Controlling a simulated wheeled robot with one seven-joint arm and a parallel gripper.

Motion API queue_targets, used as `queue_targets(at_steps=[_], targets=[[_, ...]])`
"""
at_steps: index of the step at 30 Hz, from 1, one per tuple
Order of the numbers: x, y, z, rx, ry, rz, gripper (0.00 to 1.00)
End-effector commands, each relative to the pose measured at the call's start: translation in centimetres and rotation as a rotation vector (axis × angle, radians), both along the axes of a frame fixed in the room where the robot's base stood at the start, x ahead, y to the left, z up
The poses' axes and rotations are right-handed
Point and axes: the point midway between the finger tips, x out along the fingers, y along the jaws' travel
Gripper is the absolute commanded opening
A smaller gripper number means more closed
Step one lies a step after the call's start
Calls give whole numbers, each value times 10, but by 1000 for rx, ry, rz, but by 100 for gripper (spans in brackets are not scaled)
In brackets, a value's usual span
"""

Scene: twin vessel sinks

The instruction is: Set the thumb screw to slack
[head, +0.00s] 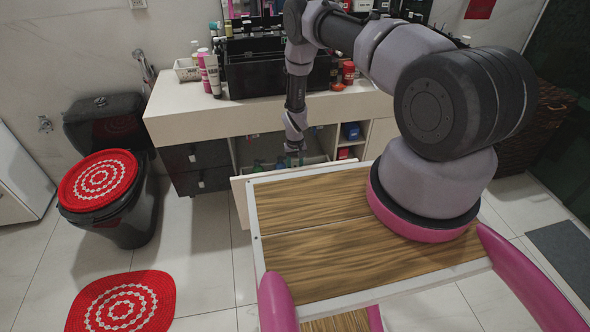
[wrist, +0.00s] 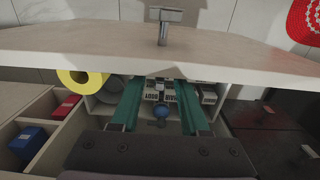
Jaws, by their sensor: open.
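No part is clearly recognisable as the thumb screw. In the head view my gripper (head: 294,152) points down over the open drawer (head: 240,203) below the counter. The fingertips and the knob are too small to tell there.
A pale panel with a metal handle (wrist: 163,22) crosses the wrist view beyond the fingers. A yellow roll (wrist: 70,77), a blue box (wrist: 28,140) and a red box (wrist: 66,107) sit left. The counter (head: 170,115) carries bottles and a black organiser (head: 262,72).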

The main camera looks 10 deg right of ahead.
Motion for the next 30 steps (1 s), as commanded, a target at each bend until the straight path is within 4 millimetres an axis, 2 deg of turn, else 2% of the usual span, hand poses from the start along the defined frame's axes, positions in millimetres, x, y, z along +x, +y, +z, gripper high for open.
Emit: queue_targets(at_steps=[4,12,13,16,30], targets=[[0,0,-9,0,0,0,45],[0,0,-11,0,0,0,45],[0,0,-10,0,0,0,37],[0,0,-10,0,0,0,0],[0,-2,-10,33,0,-2,0]])
